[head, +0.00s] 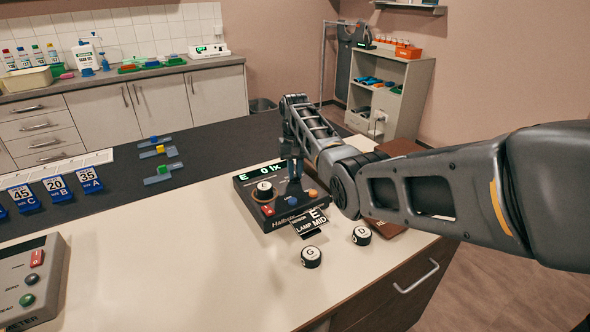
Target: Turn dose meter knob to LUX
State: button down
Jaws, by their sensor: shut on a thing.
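A black meter box (247,212) with a lit display (262,173) reading roughly "E 01K" stands on the pale counter. I take it to be the dose meter. My gripper (294,172) points down over its right rear part, shut on what seems to be a knob there. That knob is mostly hidden by the fingers, so its setting cannot be seen. No LUX mark is legible.
Round caps G (312,257) and D (361,236) lie in front, with a label card (310,222) reading E and LAMP MID. A grey meter (32,283) stands at left. My forearm crosses the right side. The counter's middle is clear.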

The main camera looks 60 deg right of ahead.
aim_at(295, 174)
dwell(0.4)
jog(key=c, duration=1.1)
grip_release()
jog(key=shift+r, duration=0.15)
notch_tip(295, 174, up, 8)
jog(key=shift+f+b, duration=0.2)
jog(key=shift+b, duration=0.2)
